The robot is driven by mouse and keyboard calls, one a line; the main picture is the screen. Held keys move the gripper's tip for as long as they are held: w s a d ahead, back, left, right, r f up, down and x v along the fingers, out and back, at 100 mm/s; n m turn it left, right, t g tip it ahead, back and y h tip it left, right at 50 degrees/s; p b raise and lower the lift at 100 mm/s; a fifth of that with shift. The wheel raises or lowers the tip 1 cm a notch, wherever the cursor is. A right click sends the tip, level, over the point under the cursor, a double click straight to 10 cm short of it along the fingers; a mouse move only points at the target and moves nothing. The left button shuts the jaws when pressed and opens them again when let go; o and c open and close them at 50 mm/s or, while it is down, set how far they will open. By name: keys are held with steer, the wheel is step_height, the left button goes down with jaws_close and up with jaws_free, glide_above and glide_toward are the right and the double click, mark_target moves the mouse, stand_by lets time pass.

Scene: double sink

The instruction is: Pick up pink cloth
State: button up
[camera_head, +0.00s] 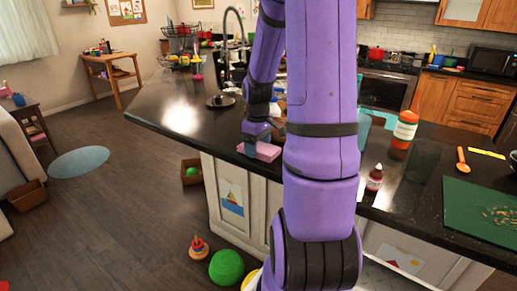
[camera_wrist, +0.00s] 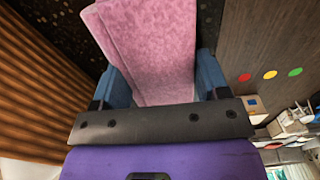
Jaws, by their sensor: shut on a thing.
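The pink cloth (camera_head: 262,151) is a folded block at the near edge of the dark counter. It fills the upper middle of the wrist view (camera_wrist: 152,45), between the two blue fingers. My gripper (camera_wrist: 155,85) is shut on the cloth, with one finger on each side. In the head view my gripper (camera_head: 257,137) comes down on the cloth from above. Whether the cloth touches the counter cannot be told. My purple arm hides part of the counter to the right of it.
A dark counter (camera_head: 160,110) holds a small dark dish (camera_head: 220,100), an orange-capped bottle (camera_head: 404,130), a small brown bottle (camera_head: 374,178) and a green board (camera_head: 480,215).

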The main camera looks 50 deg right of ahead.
step_height(320, 180, up, 10)
stand_by(0.5)
steer(key=shift+o, duration=1.4)
steer(key=shift+c, duration=1)
